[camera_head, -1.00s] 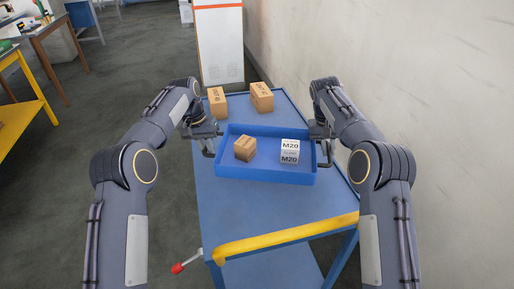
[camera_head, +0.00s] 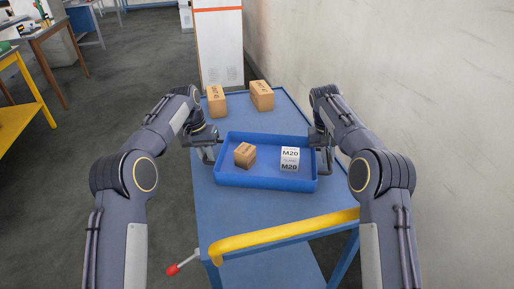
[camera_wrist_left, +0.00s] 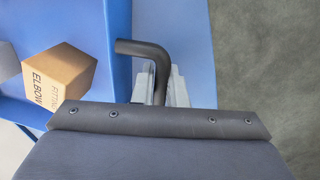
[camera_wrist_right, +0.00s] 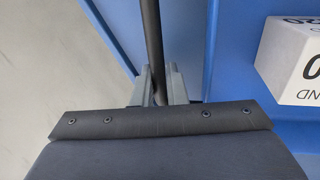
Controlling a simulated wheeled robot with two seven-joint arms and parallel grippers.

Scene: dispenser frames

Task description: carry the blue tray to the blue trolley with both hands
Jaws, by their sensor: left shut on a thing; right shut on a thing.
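The blue tray (camera_head: 250,182) is level over the top of the blue trolley (camera_head: 225,212). I cannot tell whether it touches the trolley top. In it are a brown box (camera_head: 245,154) on the left and a white box marked M20 (camera_head: 290,159) on the right. My left gripper (camera_head: 215,147) is shut on the tray's left handle, a dark bar (camera_wrist_left: 146,47) in the left wrist view. My right gripper (camera_head: 321,146) is shut on the right handle, a dark bar (camera_wrist_right: 151,40) in the right wrist view.
Two brown boxes (camera_head: 217,101) (camera_head: 262,95) stand at the trolley's far end. A yellow push bar (camera_head: 285,235) crosses its near end. A wall (camera_head: 400,60) runs close on the right. A white cabinet (camera_head: 220,45) stands behind. Floor on the left is open.

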